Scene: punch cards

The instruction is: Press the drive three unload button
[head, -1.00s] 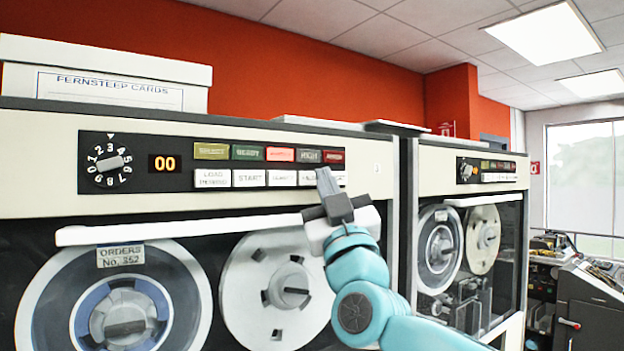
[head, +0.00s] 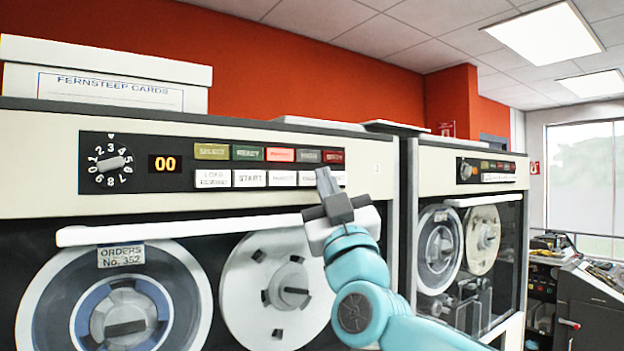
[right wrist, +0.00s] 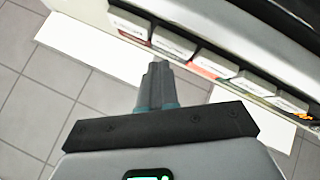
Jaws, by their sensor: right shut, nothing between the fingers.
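The near tape drive's black control panel (head: 140,150) carries a row of coloured lamps over a row of white push buttons. The left two read as load rewind (head: 213,178) and start (head: 250,178); the lettering on those further right is too small to read, so I cannot tell which is unload. The rightmost white button (head: 340,178) is partly behind my right gripper (head: 323,173), which is shut and empty. Its tip stands in front of the row's right end; contact is not visible. In the right wrist view the gripper (right wrist: 157,68) points toward the button row (right wrist: 172,46). My left gripper is out of view.
A white handle bar (head: 170,229) runs under the panel, above the tape reels (head: 122,315), and passes behind my right gripper. A second drive (head: 470,200) stands to the right. A box of cards (head: 110,90) sits on top of the near drive.

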